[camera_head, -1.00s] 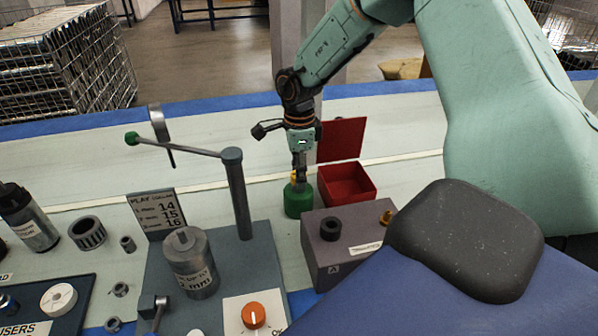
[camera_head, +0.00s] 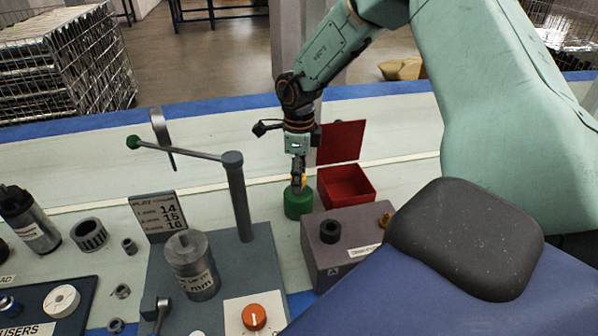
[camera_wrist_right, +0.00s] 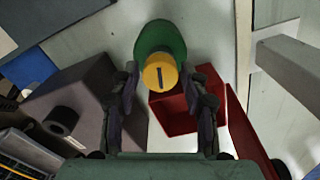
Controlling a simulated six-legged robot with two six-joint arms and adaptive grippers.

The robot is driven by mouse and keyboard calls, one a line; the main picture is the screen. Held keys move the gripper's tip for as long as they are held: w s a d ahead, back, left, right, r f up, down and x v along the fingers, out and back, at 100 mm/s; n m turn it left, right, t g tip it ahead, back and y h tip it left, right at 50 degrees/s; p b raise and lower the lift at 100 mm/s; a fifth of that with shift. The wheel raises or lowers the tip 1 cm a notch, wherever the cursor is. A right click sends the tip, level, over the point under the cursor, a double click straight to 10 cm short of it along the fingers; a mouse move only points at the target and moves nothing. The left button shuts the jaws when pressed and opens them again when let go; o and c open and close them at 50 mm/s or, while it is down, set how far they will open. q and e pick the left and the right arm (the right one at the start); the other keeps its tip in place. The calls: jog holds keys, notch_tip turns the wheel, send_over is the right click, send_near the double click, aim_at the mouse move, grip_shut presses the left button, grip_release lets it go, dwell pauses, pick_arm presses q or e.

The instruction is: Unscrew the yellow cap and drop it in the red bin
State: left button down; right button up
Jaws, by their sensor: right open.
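The yellow cap (camera_head: 303,181) sits at the top of a green round container (camera_head: 299,205) on the bench. In the right wrist view the cap (camera_wrist_right: 160,71) shows a dark slot on its top, with the green body (camera_wrist_right: 158,38) behind it. My right gripper (camera_head: 298,178) points down at the cap. In the wrist view my right gripper (camera_wrist_right: 160,75) is open, one finger on each side of the cap; I see no clear contact. The red bin (camera_head: 346,188) stands open just right of the container. My left gripper is not in view.
A red upright panel (camera_head: 341,142) stands behind the bin. A grey box (camera_head: 322,262) with a black ring is close in front of the container. A grey post with a green-tipped lever (camera_head: 237,195) stands to the left.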

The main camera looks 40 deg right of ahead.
jog(key=m, duration=0.3)
jog(key=shift+p, duration=0.4)
jog(key=m+p, duration=0.1)
jog(key=m, duration=0.6)
jog(key=shift+m+p, duration=0.3)
jog(key=shift+p, duration=0.1)
jog(key=shift+a+m+p, duration=0.1)
jog(key=shift+m+p, duration=0.35)
jog(key=shift+m, duration=1.75)
grip_shut()
